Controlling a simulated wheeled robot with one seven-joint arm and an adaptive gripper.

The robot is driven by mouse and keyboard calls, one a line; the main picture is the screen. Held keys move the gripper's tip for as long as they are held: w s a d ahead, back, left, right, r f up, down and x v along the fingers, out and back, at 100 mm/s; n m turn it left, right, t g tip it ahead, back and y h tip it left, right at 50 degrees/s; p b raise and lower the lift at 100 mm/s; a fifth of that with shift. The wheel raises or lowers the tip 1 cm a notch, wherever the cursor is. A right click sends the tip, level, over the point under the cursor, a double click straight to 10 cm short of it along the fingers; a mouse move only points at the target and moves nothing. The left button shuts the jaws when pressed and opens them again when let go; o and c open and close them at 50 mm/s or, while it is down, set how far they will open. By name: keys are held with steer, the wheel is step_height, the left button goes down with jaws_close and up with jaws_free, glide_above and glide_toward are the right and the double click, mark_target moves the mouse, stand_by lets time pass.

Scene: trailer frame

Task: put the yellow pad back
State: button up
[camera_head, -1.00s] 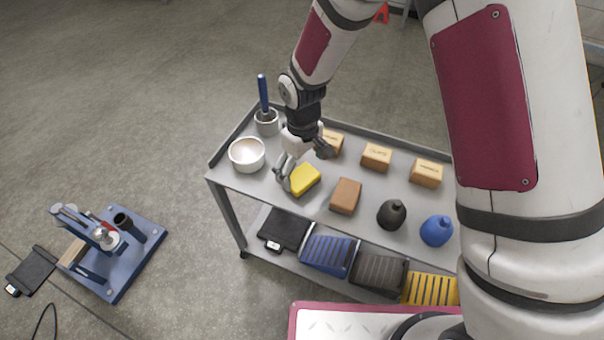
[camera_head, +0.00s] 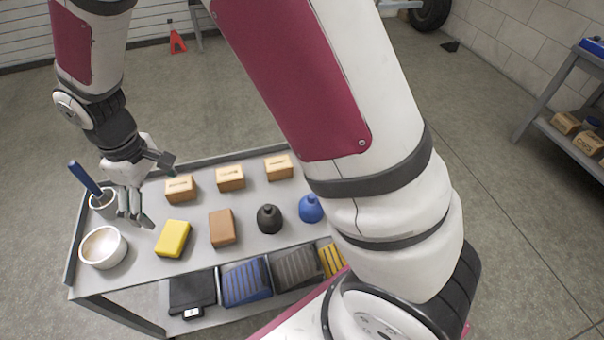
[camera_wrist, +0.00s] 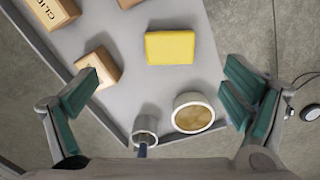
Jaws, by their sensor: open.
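The yellow pad (camera_head: 173,238) lies flat on the top shelf of the grey cart (camera_head: 135,280), between a white bowl and a brown block. It also shows in the wrist view (camera_wrist: 170,47), beyond the fingertips. My gripper (camera_head: 158,192) is open and empty, raised above the shelf behind the pad and apart from it. In the wrist view its teal-padded fingers (camera_wrist: 162,92) are spread wide, with bare shelf, the bowl and a cup between or below them. Nothing hides the pad in either view.
The white bowl (camera_head: 103,247) and a cup (camera_head: 103,204) with a blue handle stand at the left end. The brown block (camera_head: 221,228), black bottle (camera_head: 269,219), blue bottle (camera_head: 311,208) and several small boxes (camera_head: 230,178) share the shelf. A raised lip runs along its back.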

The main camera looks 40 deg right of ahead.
steer(key=s+d+r+m, duration=0.5)
steer(key=s+d+r, duration=0.7)
steer(key=d+r, duration=0.3)
steer(key=s+d+r+m, duration=0.2)
steer(key=s, duration=0.6)
steer(key=s+d+r+m+t, duration=0.1)
steer(key=s+d+r, duration=0.1)
steer(key=s, duration=0.6)
steer(key=shift+s+d+m, duration=0.3)
steer(key=shift+s+m, duration=0.05)
steer(key=shift+m, duration=0.05)
step_height(320, 180, up, 15)
steer(key=t+p, duration=0.3)
steer(key=p, duration=1)
steer(key=shift+p, duration=0.3)
